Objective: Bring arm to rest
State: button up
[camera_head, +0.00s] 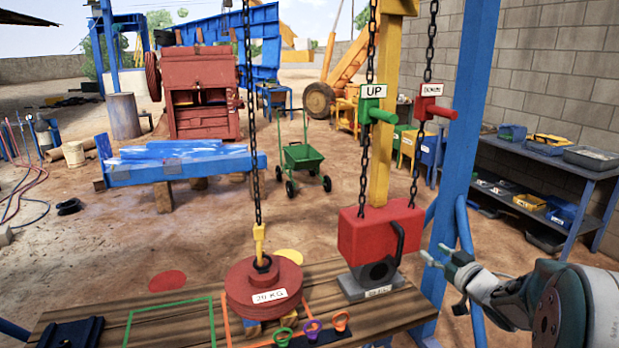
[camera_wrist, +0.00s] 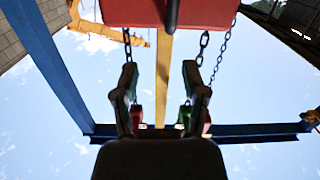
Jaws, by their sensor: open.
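My gripper (camera_head: 440,262) is at the lower right of the head view, just right of the red block (camera_head: 368,240) with a dark handle. Its fingers are open and nothing is between them. In the wrist view my gripper (camera_wrist: 161,88) points up past the red block (camera_wrist: 170,12) toward the sky, with both fingers apart. My arm enters from the right edge, beside the blue post. I cannot tell whether a finger touches the block or the post.
A blue post (camera_head: 462,150) stands close to my gripper. Chains hang over the wooden table (camera_head: 170,326), which holds a red round weight (camera_head: 264,292) and small coloured rings. The green UP handle (camera_head: 372,112) and red handle (camera_head: 430,108) hang above. A shelf (camera_head: 560,170) stands at right.

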jog(key=s+a+r+m+g+h, duration=0.35)
jog(key=s+a+r+h, duration=0.2)
jog(key=s+h, duration=0.35)
jog(key=s+a+f+g+y, duration=0.2)
jog(key=s+a, duration=0.3)
jog(key=s, duration=0.7)
jog(key=s+a+f+g+y, duration=0.2)
jog(key=s+a+g, duration=0.3)
jog(key=s, duration=0.6)
jog(key=shift+s+a+f+m, duration=0.35)
jog(key=shift+a+f+m, duration=0.1)
jog(key=shift+a+f, duration=0.3)
